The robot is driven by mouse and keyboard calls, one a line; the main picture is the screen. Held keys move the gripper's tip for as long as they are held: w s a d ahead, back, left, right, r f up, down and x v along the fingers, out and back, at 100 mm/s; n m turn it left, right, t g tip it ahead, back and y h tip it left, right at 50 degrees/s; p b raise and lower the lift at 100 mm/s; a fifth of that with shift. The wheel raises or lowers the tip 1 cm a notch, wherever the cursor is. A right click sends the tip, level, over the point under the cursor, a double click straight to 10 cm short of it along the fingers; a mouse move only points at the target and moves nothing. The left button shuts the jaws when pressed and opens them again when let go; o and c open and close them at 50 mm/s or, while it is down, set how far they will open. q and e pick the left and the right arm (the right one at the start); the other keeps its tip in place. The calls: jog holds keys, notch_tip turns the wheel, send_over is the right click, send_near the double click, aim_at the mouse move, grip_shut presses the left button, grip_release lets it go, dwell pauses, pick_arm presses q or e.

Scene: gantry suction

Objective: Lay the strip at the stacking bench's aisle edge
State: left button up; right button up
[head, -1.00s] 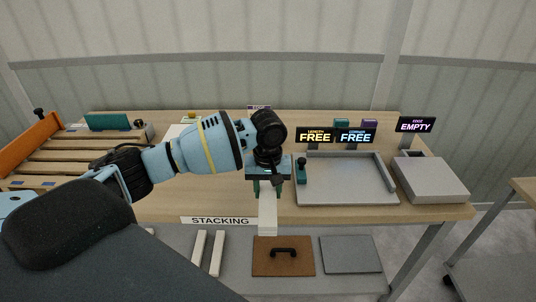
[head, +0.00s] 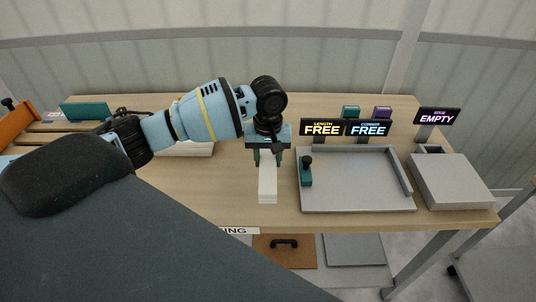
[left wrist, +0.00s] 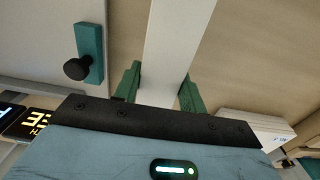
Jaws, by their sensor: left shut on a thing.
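The strip (head: 267,188) is a long white bar. My left gripper (head: 268,160) is shut on its far end, with the strip pointing towards the bench's front edge. In the left wrist view the strip (left wrist: 178,40) runs between the green fingers of the gripper (left wrist: 160,90). Whether it touches the bench top or hangs just above it I cannot tell. The stacking bench (head: 235,205) is a wooden table; its front edge carries a white label partly hidden by my arm. My right gripper is not in view.
A grey tray (head: 350,202) with a green stop and black knob (head: 306,170) stands right of the strip. A grey box (head: 452,182) and an "EMPTY" sign (head: 437,116) are further right. "FREE" signs (head: 322,128) stand behind the tray. A brown panel (head: 290,256) lies below the bench.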

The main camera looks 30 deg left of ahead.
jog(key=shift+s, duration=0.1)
pick_arm(q)
jog(key=shift+f, duration=2.25)
jog(key=shift+f+b, duration=0.3)
jog(key=shift+f, duration=0.35)
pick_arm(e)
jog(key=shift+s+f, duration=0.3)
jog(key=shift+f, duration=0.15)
pick_arm(q)
jog(key=shift+f, duration=0.5)
jog(key=o, duration=1.3)
jog(key=shift+c, duration=0.2)
jog(key=shift+f, duration=0.1)
notch_tip(320, 180, up, 7)
jog(key=shift+r, duration=0.45)
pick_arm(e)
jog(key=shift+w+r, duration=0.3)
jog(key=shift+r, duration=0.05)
